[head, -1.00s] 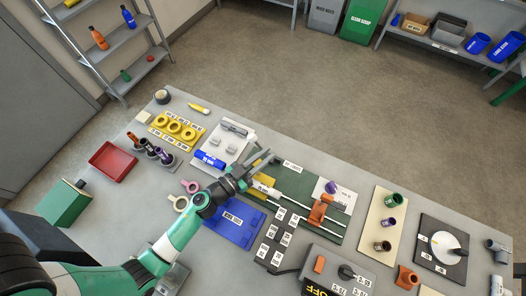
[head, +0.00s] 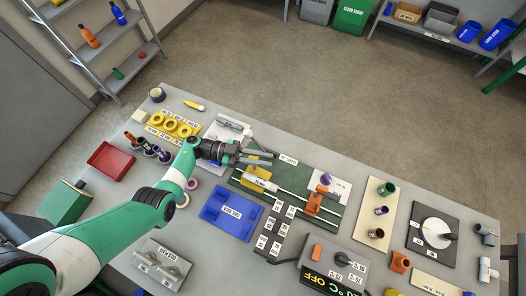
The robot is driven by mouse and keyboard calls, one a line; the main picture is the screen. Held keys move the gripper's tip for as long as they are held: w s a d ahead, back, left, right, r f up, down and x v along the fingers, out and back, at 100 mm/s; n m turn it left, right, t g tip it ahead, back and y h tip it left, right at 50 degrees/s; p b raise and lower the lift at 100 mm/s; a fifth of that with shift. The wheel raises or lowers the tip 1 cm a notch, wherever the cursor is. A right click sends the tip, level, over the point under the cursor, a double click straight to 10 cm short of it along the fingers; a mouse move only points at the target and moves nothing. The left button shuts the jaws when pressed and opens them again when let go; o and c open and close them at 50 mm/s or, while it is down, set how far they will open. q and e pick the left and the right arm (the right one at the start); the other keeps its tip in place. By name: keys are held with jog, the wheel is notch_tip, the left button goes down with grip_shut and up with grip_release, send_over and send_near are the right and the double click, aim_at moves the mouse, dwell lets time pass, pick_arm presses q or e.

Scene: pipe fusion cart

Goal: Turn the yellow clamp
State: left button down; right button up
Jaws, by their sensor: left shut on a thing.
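The yellow clamp (head: 257,178) sits on metal rods at the left end of the green board (head: 326,223). An orange clamp (head: 315,203) stands on the same rods further right. My left gripper (head: 266,159) comes in from the left just behind the yellow clamp's body, its fingers pointing right. It is shut on a small yellow part of the clamp, largely hidden between the fingers. My right gripper is not in view.
A blue tray (head: 231,214) lies in front of the yellow clamp. A yellow ring holder (head: 173,126) and red tray (head: 111,160) are at the left. A control box (head: 335,265) stands at the front. A turntable (head: 436,233) is at the right.

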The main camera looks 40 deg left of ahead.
pick_arm(q)
jog(key=g+b, duration=0.1)
jog(key=m+g+h+b, duration=0.1)
jog(key=m+g+b, duration=0.1)
jog(key=shift+s+d+f+h, duration=0.15)
jog(key=shift+s+h, duration=0.1)
jog(key=shift+h, duration=0.15)
jog(key=shift+s+m+g+b, duration=0.1)
jog(key=shift+m+g+b, duration=0.45)
jog(key=shift+g, duration=0.25)
jog(key=shift+d+r, duration=0.1)
jog(key=shift+r, duration=0.1)
jog(key=c, duration=0.8)
grip_release()
